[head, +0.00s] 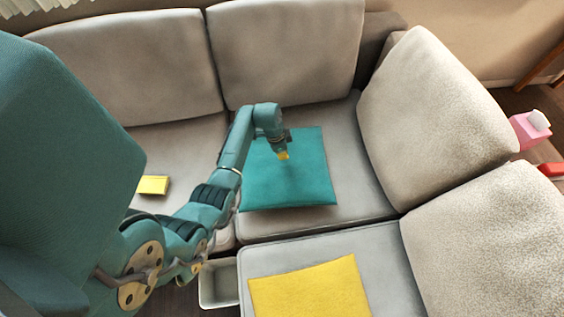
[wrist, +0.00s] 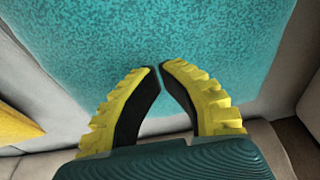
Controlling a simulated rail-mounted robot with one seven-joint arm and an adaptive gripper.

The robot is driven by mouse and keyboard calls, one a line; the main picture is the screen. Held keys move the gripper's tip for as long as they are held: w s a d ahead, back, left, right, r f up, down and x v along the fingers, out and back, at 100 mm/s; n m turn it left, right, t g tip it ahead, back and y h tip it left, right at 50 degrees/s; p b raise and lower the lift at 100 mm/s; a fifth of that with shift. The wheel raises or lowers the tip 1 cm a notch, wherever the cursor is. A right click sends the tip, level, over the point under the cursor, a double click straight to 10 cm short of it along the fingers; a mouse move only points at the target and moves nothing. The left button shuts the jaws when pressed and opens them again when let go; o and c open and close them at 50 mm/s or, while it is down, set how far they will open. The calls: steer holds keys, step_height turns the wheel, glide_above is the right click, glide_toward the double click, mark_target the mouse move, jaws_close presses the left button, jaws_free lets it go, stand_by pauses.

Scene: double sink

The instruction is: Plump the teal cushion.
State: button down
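The teal cushion (head: 312,172) lies flat on the grey sofa seat near the corner, below the backrest cushions. It fills the upper part of the wrist view (wrist: 150,30) and looks smooth, with no clear dent. My gripper (head: 283,156) is above the cushion's upper middle, pointing down. In the wrist view its yellow, black-padded fingers (wrist: 160,68) have their tips almost together, with nothing seen between them. I cannot tell whether the tips touch the cushion. My arm hides part of the cushion's left edge.
A yellow cushion (head: 312,290) lies on the near seat. A small yellow item (head: 153,185) lies on the left seat. Large backrest cushions (head: 430,105) border the corner seat. An open grey bin (head: 219,284) stands on the floor. A pink box (head: 524,131) is at far right.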

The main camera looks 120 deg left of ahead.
steer(key=shift+f+b, duration=0.85)
steer(key=shift+f, duration=0.65)
step_height(320, 180, up, 3)
steer(key=p, duration=0.3)
steer(key=shift+r, duration=0.1)
steer(key=shift+f, duration=0.2)
steer(key=shift+f+b, duration=1)
steer(key=shift+f, duration=0.4)
